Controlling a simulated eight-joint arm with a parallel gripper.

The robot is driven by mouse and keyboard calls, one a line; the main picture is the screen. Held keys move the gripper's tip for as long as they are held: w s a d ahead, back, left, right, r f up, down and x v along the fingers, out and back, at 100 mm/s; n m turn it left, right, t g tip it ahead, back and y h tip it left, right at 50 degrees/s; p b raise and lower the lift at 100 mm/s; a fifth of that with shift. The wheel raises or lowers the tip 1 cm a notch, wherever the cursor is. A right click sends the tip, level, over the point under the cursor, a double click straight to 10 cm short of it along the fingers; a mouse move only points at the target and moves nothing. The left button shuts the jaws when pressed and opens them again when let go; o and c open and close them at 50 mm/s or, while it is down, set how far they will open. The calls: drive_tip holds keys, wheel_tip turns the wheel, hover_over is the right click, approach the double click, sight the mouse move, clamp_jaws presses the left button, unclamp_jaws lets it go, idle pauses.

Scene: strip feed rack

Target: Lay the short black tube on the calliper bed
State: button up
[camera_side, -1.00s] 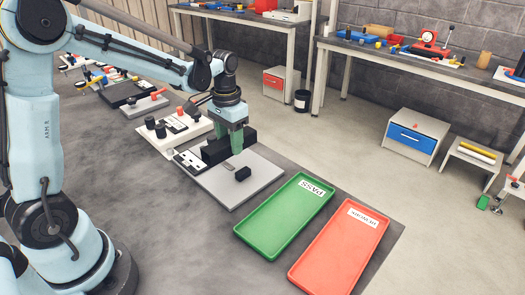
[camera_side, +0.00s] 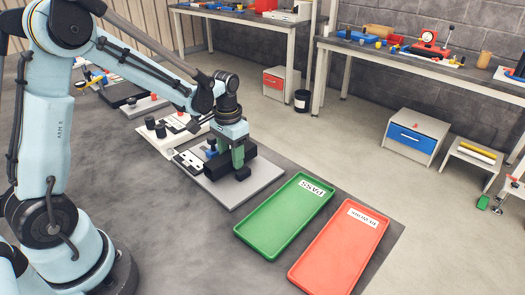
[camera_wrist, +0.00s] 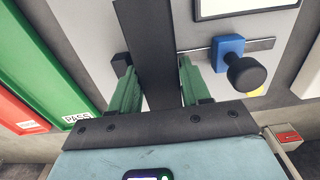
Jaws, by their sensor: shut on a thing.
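The short black tube, a dark square-sided bar (camera_side: 217,167), is held between the green fingers of my gripper (camera_side: 238,161). It runs up from between the fingertips in the wrist view (camera_wrist: 150,40). The tube is level, low over the grey calliper bed (camera_side: 232,195); I cannot tell if it touches. A small black block (camera_wrist: 122,62) stands on the bed left of the tube in the wrist view. A blue slider (camera_wrist: 229,46) with a black knob sits on the rail to the right. My gripper (camera_wrist: 163,80) is shut on the tube.
The green PASS tray (camera_side: 243,231) and the red tray (camera_side: 298,274) lie to the right of the bed in the side view. A white fixture with black knobs (camera_side: 178,127) stands behind the bed. The dark bench in front is clear.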

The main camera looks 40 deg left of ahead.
drive_tip(key=shift+f, duration=0.55)
drive_tip(key=o, duration=1.4)
drive_tip(key=shift+c, duration=0.2)
drive_tip(key=shift+o, duration=0.2)
drive_tip(key=shift+d, duration=0.1)
wheel_tip(320, 180, up, 12)
drive_tip(key=shift+a, duration=0.2)
drive_tip(key=shift+s, duration=0.1)
